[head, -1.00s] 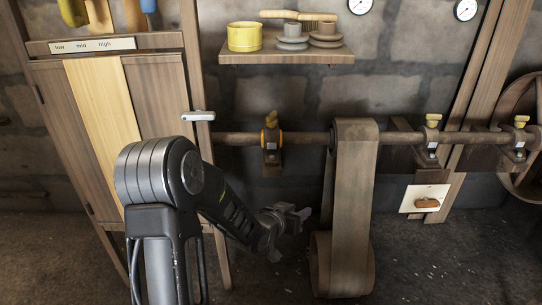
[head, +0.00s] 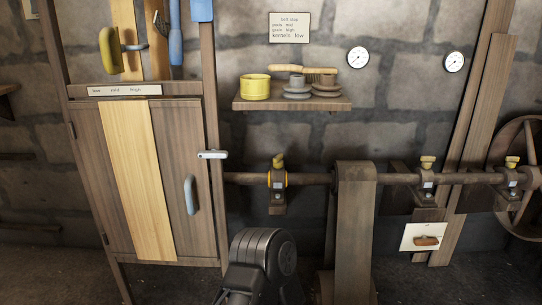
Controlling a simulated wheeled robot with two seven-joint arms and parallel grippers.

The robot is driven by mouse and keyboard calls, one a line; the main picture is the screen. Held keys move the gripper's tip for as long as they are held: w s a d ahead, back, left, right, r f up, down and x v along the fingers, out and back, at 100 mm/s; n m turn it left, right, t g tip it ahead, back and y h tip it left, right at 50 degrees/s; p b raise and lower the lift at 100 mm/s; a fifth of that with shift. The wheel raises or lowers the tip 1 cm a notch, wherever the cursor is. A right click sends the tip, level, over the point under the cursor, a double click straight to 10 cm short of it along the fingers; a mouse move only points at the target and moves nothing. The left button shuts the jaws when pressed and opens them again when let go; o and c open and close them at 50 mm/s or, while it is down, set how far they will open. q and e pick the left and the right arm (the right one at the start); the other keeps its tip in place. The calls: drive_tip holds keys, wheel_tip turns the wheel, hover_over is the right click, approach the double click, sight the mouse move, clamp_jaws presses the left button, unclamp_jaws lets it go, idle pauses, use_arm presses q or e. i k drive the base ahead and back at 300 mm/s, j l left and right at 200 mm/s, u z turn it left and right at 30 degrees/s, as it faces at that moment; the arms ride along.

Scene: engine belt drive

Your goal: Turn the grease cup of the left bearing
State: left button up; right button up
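The left bearing (head: 278,181) sits on the horizontal shaft, with an orange ring on its side. Its grease cup (head: 278,160) is a small yellowish cap standing upright on top. Nothing touches the cup. A dark, rounded link of one of my arms shows at the bottom centre, below the left bearing and left of the belt. Neither of my grippers is in view, so their fingers are hidden.
A broad belt (head: 355,235) runs down from the shaft (head: 310,179), right of the left bearing. Two more bearings (head: 425,185) (head: 511,182) stand farther right. A wooden cabinet (head: 190,140) is at left, its lever (head: 212,155) near the shaft's end. A shelf (head: 292,104) holds pots and a brush above.

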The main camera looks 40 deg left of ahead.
sight(278, 161)
drive_tip(key=i, duration=0.75)
drive_tip(key=u, duration=1.7)
